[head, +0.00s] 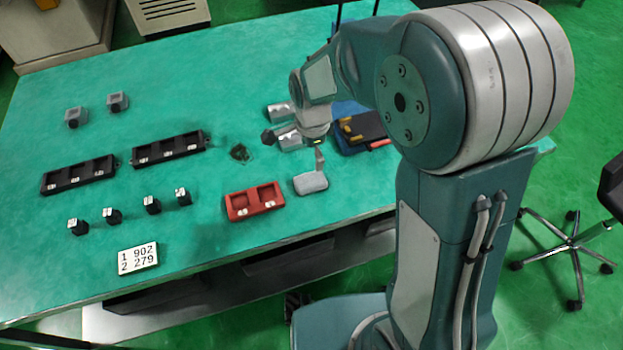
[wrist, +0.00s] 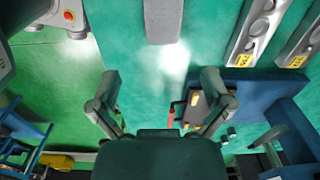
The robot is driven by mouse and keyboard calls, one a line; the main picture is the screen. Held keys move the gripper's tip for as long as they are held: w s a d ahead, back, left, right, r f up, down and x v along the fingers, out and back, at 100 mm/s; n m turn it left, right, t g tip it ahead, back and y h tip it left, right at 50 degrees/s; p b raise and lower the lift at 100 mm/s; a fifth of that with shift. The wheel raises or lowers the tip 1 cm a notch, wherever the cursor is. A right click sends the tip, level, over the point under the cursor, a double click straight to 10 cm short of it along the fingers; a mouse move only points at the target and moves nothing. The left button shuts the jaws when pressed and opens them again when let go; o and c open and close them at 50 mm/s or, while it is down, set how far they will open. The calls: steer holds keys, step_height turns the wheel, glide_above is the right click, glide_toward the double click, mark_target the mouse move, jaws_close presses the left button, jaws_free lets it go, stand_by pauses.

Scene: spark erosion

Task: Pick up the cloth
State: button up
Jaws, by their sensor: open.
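A grey, rounded, folded-looking pad, which I take to be the cloth (head: 311,183), lies on the green table (head: 200,230) right of the red tray. In the wrist view a grey block shape, apparently the same cloth (wrist: 163,20), shows at the top edge, partly cut off. My gripper (wrist: 161,88) is open and empty, its two fingers wide apart. The cloth lies beyond the fingertips in that view. In the head view my gripper is just above and behind the cloth, and I see no contact. Part of my gripper is hard to make out there.
A red two-pocket tray (head: 254,201) stands just left of the cloth. Silver parts (head: 279,112) and a dark case (head: 363,130) lie behind. Black racks (head: 168,148), small black blocks and a number plate (head: 138,258) sit left. The table's front edge is near.

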mark_target(310, 180)
steer(key=shift+m, duration=0.4)
step_height(310, 180, down, 7)
steer(key=shift+w+a+f, duration=0.1)
steer(key=shift+w+a, duration=0.05)
steer(key=f, duration=0.5)
steer(key=shift+w+a, duration=0.2)
steer(key=shift+a, duration=0.05)
steer(key=shift+d, duration=0.15)
steer(key=shift+c, duration=0.6)
steer(key=c, duration=0.7)
